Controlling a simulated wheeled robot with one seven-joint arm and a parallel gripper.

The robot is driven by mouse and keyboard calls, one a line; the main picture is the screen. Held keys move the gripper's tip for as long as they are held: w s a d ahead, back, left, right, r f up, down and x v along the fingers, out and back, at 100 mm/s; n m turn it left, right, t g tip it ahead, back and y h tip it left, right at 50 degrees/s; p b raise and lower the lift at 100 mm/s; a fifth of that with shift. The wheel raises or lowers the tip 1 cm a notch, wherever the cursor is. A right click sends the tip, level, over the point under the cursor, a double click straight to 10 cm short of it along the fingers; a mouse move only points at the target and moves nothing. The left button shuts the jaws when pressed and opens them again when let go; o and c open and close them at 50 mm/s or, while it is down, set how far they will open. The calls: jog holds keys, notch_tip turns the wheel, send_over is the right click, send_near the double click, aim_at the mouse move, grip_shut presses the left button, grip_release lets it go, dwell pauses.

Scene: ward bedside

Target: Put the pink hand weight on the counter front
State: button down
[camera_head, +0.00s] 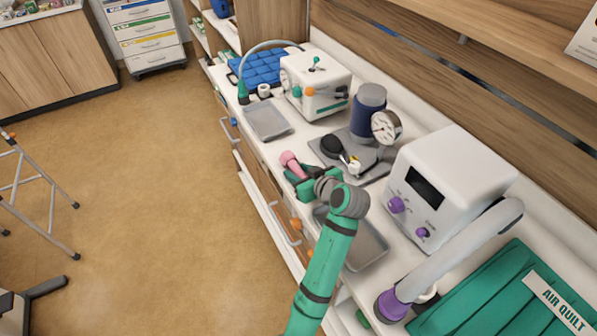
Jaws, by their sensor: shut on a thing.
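The pink hand weight (291,163) is at the front part of the white counter (265,151), near its front edge. My gripper (298,178) is shut on the weight. The pink end sticks out beyond the green fingers, away from my arm. The gripper and wrist hide the rest of the weight. I cannot tell whether the weight touches the counter top or is held just above it.
A grey tray (267,121) lies beyond the gripper, and another tray (362,246) lies beside my wrist. A blue-topped device with a gauge (386,126) stands behind the weight. A white machine with purple knobs (450,180) stands to the right. Drawers with handles (287,226) line the counter's front.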

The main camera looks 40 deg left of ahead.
jog(key=c, duration=1.1)
grip_release()
jog(key=v, duration=1.2)
jog(key=shift+d, duration=0.1)
